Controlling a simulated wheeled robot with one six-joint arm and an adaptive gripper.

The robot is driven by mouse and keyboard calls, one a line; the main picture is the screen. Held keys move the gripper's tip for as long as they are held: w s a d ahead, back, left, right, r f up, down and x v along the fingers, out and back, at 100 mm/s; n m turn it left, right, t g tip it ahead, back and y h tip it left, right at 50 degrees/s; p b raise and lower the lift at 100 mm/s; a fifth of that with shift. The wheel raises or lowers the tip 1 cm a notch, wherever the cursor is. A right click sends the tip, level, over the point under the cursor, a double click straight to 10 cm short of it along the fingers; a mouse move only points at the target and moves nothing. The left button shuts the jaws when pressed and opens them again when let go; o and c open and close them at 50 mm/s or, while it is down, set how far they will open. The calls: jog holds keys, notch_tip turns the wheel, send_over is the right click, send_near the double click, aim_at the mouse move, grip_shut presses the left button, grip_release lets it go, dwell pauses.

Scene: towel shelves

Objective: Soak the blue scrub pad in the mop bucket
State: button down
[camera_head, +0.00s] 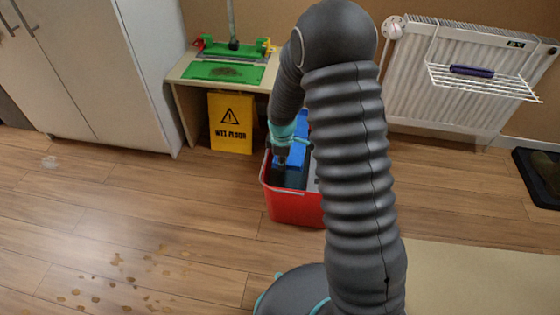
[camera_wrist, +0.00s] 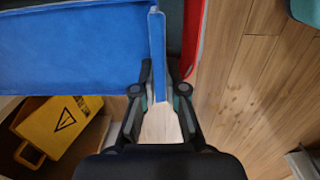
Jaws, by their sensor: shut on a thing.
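The red mop bucket (camera_head: 293,208) stands on the floor left of my arm, with blue parts inside it (camera_head: 291,178). My gripper (camera_head: 281,156) is over the bucket's opening, pointing down, partly hidden by my arm. In the wrist view my gripper (camera_wrist: 160,78) is shut on a thin blue slab seen edge-on, which looks like the blue scrub pad (camera_wrist: 157,50). A broad blue panel (camera_wrist: 70,50) lies beside it, and the bucket's red wall (camera_wrist: 193,35) is to the right. I cannot tell whether the pad touches water.
A bench with a green board (camera_head: 225,71) stands behind the bucket, and a yellow wet-floor sign (camera_head: 230,123) is below it. A radiator with a wire rack (camera_head: 485,80) holds a dark purple item. Brown spots (camera_head: 130,283) mark the left floor. A cabinet (camera_head: 90,70) is back left.

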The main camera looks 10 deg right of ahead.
jog(key=shift+f+b, duration=3.6)
jog(key=shift+f, duration=2.15)
jog(key=shift+r+p, duration=3.95)
jog(key=shift+r, duration=2.05)
